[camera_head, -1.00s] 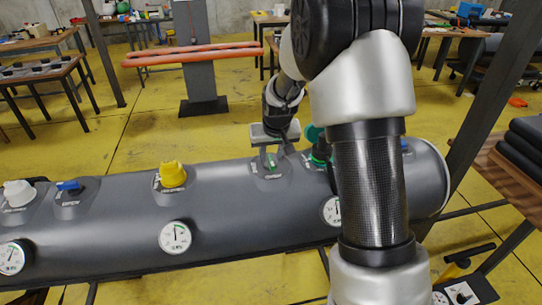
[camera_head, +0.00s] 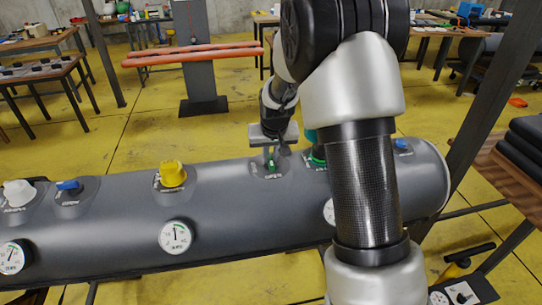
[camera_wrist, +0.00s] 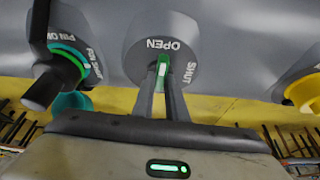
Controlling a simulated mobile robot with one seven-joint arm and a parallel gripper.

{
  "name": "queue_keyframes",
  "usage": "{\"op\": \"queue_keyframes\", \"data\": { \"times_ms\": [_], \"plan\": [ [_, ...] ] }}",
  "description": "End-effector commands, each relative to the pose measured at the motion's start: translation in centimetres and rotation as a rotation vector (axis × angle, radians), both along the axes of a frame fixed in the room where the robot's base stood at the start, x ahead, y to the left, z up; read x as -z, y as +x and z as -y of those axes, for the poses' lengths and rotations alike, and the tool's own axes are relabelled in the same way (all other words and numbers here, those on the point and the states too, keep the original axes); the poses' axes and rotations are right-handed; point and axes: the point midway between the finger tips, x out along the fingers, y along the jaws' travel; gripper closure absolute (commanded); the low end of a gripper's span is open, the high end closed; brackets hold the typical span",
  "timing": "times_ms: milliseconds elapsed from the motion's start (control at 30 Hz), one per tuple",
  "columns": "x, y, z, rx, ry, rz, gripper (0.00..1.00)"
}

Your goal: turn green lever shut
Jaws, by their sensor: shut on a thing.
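The green lever (camera_wrist: 162,67) sits on a round grey boss (camera_wrist: 185,55) of the grey tube, marked OPEN and SHUT. In the wrist view its visible end points toward the word OPEN, with SHUT to its right. My gripper (camera_wrist: 163,88) is shut on the lever, with a finger on either side of it. In the head view, my gripper (camera_head: 271,157) reaches down onto the lever (camera_head: 271,165) from the far side of the tube. The fingers hide part of the lever.
A yellow cap (camera_head: 172,174) stands left of the lever on the grey tube (camera_head: 120,225). A green-ringed valve (camera_wrist: 70,62) with a black handle and teal cap (camera_wrist: 72,102) is close on the other side. A pressure gauge (camera_head: 175,237) is on the tube's front.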

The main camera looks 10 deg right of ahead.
Motion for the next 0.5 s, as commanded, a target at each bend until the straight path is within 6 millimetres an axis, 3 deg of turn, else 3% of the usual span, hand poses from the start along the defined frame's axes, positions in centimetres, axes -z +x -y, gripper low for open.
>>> {"op": "queue_keyframes", "data": {
  "times_ms": [500],
  "plan": [
    [-0.04, 0.17, -0.85, 0.408, -0.004, 0.0, 1.0]
  ]
}}
